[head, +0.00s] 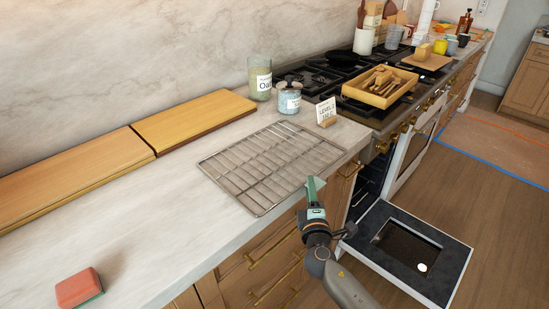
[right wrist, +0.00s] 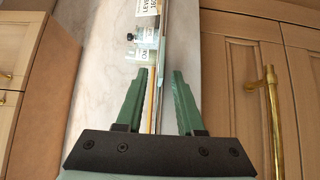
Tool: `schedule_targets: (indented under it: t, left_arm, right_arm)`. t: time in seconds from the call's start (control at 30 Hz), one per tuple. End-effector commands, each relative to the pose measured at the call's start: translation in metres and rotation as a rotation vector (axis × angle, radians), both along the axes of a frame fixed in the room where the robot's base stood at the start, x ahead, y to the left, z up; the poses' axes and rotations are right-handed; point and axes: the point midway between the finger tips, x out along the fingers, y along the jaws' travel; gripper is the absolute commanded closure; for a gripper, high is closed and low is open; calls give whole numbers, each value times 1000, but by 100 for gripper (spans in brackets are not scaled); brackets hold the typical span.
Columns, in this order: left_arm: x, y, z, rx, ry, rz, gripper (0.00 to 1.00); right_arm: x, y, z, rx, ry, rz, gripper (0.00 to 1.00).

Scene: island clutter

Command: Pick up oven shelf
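The oven shelf is a flat wire rack (head: 262,160) lying on the pale marble counter, its front corner near the counter's front edge. My right gripper (head: 312,184) is at the rack's front right side, at the counter edge. In the right wrist view its two green fingers (right wrist: 160,76) are apart. A thin edge-on line, apparently the rack, runs between them, with gaps on both sides. Whether the rack touches a finger is hidden in the head view. My left gripper is not in view.
A small sign (head: 326,111), an oats jar (head: 260,78) and a blue-grey jar (head: 289,98) stand behind the rack. Wooden boards (head: 190,118) lie left; a red sponge-like block (head: 79,288) lies front left. The oven door (head: 446,277) hangs open at right.

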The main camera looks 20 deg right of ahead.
Motion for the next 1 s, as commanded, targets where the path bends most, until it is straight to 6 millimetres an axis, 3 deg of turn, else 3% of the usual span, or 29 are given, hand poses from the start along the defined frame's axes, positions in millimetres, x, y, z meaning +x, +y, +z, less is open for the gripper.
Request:
schedule_targets:
  t: [0.03,0.3,1.0]
  left_arm:
    - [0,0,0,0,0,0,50]
    - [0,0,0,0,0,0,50]
    - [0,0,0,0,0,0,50]
  right_arm:
    - [0,0,0,0,0,0,70]
    - [0,0,0,-1,0,0,100]
    - [0,0,0,-1,1,0,100]
